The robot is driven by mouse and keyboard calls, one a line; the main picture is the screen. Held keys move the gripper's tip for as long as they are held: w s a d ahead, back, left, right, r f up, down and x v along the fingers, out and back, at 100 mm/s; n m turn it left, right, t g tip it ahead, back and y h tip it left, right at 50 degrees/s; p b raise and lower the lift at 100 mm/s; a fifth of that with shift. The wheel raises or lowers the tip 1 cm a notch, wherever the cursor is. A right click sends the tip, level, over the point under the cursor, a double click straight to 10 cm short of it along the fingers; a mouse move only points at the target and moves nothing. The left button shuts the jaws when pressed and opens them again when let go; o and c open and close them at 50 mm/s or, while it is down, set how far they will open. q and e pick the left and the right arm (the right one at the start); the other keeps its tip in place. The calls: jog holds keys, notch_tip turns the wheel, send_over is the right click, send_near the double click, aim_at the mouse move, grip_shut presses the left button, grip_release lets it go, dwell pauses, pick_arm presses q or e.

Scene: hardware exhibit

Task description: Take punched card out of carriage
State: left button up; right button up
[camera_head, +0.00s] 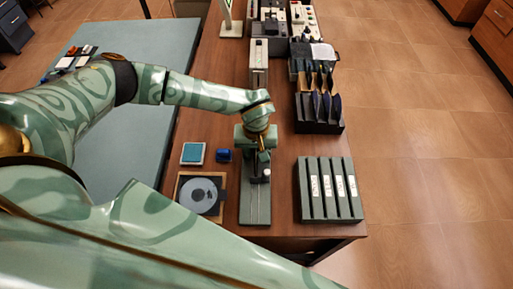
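A green card machine (254,205) with a long, narrow bed stands on the brown table. I take the carriage to be the small part with a pale knob (266,173) on its bed, but I cannot be sure. My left gripper (262,150) points down over the upper part of this machine, and the hand covers much of it. The fingers are too small and hidden to show whether they are open or shut. I cannot make out a punched card. My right gripper is not in view.
Green binders (330,190) stand right of the machine, with a dark rack (319,112) behind them. A disc on a board (200,194), a teal pad (193,153) and a small blue item (224,155) lie left. A grey upright box (259,62) stands behind the hand.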

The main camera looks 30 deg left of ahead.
pick_arm(q)
notch_tip(320, 180, down, 3)
jog(key=shift+f, duration=0.1)
grip_shut()
jog(key=shift+r, duration=0.25)
